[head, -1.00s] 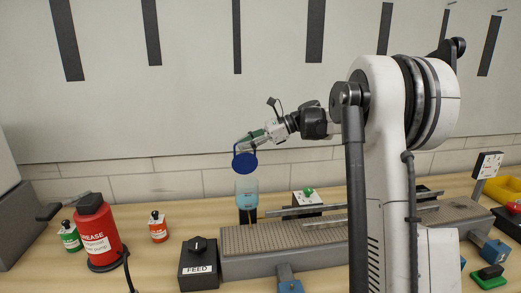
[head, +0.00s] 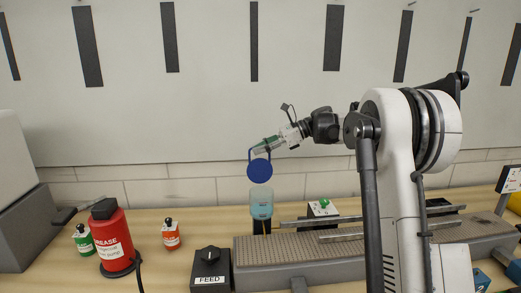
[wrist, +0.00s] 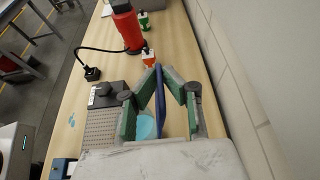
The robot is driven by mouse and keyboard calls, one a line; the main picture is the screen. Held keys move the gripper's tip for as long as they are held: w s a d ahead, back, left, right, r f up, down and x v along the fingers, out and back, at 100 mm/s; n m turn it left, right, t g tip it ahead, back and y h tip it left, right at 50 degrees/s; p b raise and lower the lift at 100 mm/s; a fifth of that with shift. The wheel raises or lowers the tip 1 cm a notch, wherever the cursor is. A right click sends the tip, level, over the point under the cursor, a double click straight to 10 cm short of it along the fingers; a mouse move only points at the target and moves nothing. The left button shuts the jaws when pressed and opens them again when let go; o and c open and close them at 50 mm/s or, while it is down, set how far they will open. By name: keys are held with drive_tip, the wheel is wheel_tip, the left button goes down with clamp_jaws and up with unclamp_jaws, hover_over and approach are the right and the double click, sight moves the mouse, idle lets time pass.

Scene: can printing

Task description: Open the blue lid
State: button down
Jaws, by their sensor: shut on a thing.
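The blue lid (head: 259,172) shows as a round disc turned upright, facing the head camera, with a loop handle on top. It stands just above the light blue see-through container (head: 261,204), with a small gap visible below it; whether a hinge joins them I cannot tell. My gripper (head: 264,147) is shut on the handle of the lid from the upper right. In the wrist view the lid (wrist: 160,103) is edge-on between my green finger pads (wrist: 160,80), and part of the container (wrist: 145,126) shows beneath, mostly hidden by my fingers.
The FEED box (head: 209,268) and grey conveyor (head: 330,256) lie in front of the container. A wall (wrist: 245,90) runs close behind.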

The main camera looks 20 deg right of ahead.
drive_tip(key=c, duration=1.9)
unclamp_jaws()
drive_tip(key=v, duration=1.2)
drive_tip(key=s+a+f+n+h, duration=0.2)
drive_tip(key=s+a+n+h, duration=0.55)
drive_tip(key=s+a, duration=1)
drive_tip(key=s+f+n+t+h, duration=0.1)
drive_tip(key=s+f+n, duration=0.3)
drive_tip(key=s, duration=0.3)
drive_tip(key=s+a+f+n+t+h, duration=0.1)
drive_tip(key=s+f+n+h, duration=0.1)
drive_tip(key=s+f+n, duration=0.3)
drive_tip(key=s+a+f+n+t+h, duration=0.1)
drive_tip(key=s+f+n, duration=0.3)
drive_tip(key=s, duration=0.7)
drive_tip(key=shift+f+t+h, duration=0.35)
drive_tip(key=shift+t+h, duration=0.05)
drive_tip(key=shift+h, duration=0.25)
